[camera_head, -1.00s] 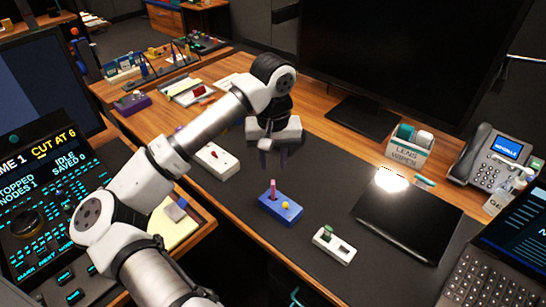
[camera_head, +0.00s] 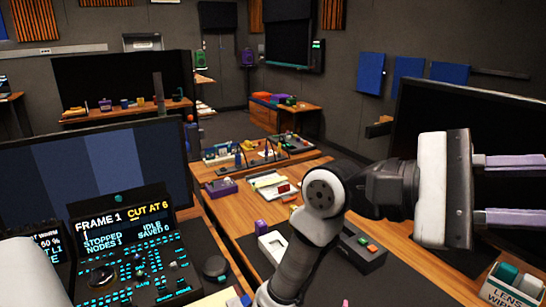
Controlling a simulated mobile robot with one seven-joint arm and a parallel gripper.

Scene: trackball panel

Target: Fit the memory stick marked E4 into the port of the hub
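My gripper (camera_head: 538,189) is at the right edge of the head view, pointing right. Its two purple fingers are apart, with the dark monitor behind the gap and nothing seen between them. I cannot read an E4 mark on anything, so I cannot tell which piece is the memory stick. The hub cannot be identified for sure either. A white block (camera_head: 272,246) and a small purple piece (camera_head: 260,227) are left of my arm. A pink tip (camera_head: 345,302) shows at the bottom edge.
A control panel (camera_head: 128,245) with a lit screen stands at the left front. A large dark monitor (camera_head: 425,110) stands behind my gripper. A lens-wipes box (camera_head: 512,290) is at the lower right. Trays and small parts crowd the desk's far end.

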